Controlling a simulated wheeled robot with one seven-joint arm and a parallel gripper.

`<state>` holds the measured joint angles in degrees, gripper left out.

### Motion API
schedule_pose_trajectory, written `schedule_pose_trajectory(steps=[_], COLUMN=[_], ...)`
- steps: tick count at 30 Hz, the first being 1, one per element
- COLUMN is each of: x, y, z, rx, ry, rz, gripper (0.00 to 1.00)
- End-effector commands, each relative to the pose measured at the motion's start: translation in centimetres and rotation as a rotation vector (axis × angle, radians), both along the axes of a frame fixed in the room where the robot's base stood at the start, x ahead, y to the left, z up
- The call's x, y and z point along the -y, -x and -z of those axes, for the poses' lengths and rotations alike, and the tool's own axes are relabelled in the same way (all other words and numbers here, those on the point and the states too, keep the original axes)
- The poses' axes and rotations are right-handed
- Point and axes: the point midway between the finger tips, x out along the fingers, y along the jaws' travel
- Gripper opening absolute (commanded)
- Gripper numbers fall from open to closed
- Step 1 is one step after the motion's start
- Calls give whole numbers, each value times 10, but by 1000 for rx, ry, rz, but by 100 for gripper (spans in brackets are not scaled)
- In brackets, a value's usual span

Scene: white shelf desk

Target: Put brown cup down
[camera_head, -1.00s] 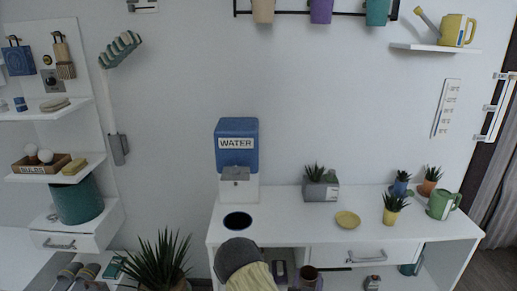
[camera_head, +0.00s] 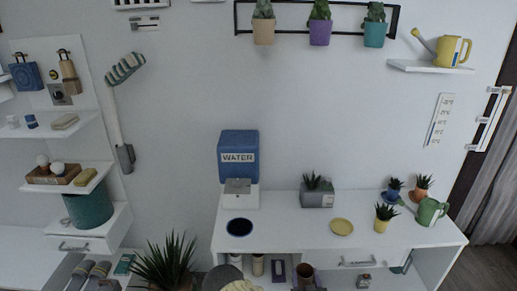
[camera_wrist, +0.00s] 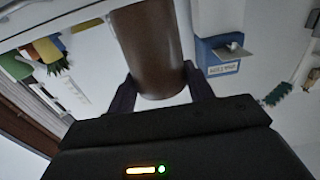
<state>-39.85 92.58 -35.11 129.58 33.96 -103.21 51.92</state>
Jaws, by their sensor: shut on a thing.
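The brown cup (camera_wrist: 148,48) is held between the two dark fingers of my gripper (camera_wrist: 160,90) in the wrist view. The fingers are on either side of the cup, near its end closest to my palm. In the head view a brown cup (camera_head: 304,272) shows at the bottom edge, in front of the white desk (camera_head: 290,229), with its open top facing up. My gripper cannot be made out clearly there. Whether the cup touches any surface is hidden.
The desktop's front middle is clear.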

Motion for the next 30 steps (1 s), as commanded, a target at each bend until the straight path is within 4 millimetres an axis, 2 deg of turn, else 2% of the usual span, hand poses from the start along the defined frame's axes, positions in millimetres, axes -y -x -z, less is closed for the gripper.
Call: schedule_pose_trajectory(steps=[8,15,19,30], x=[-1,-2,-1,1], y=[2,29,42,44], z=[4,40,54,55], rx=[-1,-4,-2,2], ry=[0,0,2,0], rz=[-1,-3,-1,4], gripper=[25,25,25,25])
